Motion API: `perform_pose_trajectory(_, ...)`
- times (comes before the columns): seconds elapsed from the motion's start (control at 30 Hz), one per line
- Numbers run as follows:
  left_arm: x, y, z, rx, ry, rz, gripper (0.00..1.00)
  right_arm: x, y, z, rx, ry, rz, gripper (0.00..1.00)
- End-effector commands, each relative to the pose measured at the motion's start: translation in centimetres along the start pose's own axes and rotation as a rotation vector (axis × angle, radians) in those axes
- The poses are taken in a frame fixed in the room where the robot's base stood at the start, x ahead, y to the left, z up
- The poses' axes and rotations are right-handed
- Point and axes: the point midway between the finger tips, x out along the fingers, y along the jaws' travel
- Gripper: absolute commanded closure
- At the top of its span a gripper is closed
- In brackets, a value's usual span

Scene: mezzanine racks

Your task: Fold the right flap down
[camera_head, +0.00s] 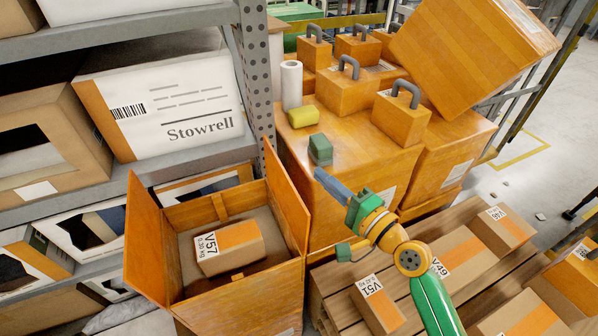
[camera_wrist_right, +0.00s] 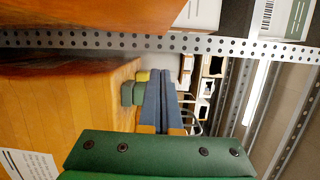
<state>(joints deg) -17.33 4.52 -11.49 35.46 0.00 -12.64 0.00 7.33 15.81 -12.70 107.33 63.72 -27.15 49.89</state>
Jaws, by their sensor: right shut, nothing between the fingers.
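An open orange box (camera_head: 225,297) stands at the lower left in the head view. Its right flap (camera_head: 287,207) stands up, nearly vertical, and its left flap (camera_head: 143,240) also stands up, leaning outward. A carton labelled V57 (camera_head: 229,247) lies inside. My right gripper (camera_head: 318,172) is shut and empty, to the right of the right flap's upper part and apparently apart from it. Its blue fingers (camera_wrist_right: 157,95) are together in the right wrist view, where an orange panel, probably the flap (camera_wrist_right: 70,62), shows at the top left. My left gripper is not in view.
A large orange crate (camera_head: 350,150) behind my right gripper holds a green block (camera_head: 320,149), a yellow block (camera_head: 303,117) and a white roll (camera_head: 291,84). A perforated rack post (camera_head: 254,80) rises behind the box. A pallet (camera_head: 340,285) with cartons lies at right.

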Motion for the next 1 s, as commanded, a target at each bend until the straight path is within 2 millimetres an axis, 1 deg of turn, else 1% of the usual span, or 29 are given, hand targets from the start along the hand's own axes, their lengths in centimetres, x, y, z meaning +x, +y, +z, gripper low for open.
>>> perform_pose_trajectory(0.03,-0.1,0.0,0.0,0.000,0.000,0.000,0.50,1.1,-0.1,0.0,0.001,0.000,-0.003,1.00)
perform_pose_trajectory(0.1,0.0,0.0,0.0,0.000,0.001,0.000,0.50,2.6,-0.1,0.0,0.001,0.000,-0.003,1.00)
perform_pose_trajectory(0.13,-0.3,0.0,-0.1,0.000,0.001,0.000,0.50,3.0,-0.3,0.3,0.003,-0.001,-0.002,1.00)
perform_pose_trajectory(0.2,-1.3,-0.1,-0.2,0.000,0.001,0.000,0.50,3.1,-0.4,1.7,0.004,-0.002,0.001,1.00)
perform_pose_trajectory(0.3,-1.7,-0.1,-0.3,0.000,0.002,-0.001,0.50,3.4,-0.2,2.9,0.002,0.000,0.001,1.00)
perform_pose_trajectory(0.4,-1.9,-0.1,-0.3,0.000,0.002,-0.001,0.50,3.5,-0.1,3.6,0.000,0.000,0.001,1.00)
perform_pose_trajectory(0.8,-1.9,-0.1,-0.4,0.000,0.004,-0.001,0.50,3.6,0.1,3.9,-0.002,0.001,0.001,1.00)
perform_pose_trajectory(1.0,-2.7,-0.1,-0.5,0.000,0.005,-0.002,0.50,3.7,-0.2,4.3,-0.037,0.001,0.010,1.00)
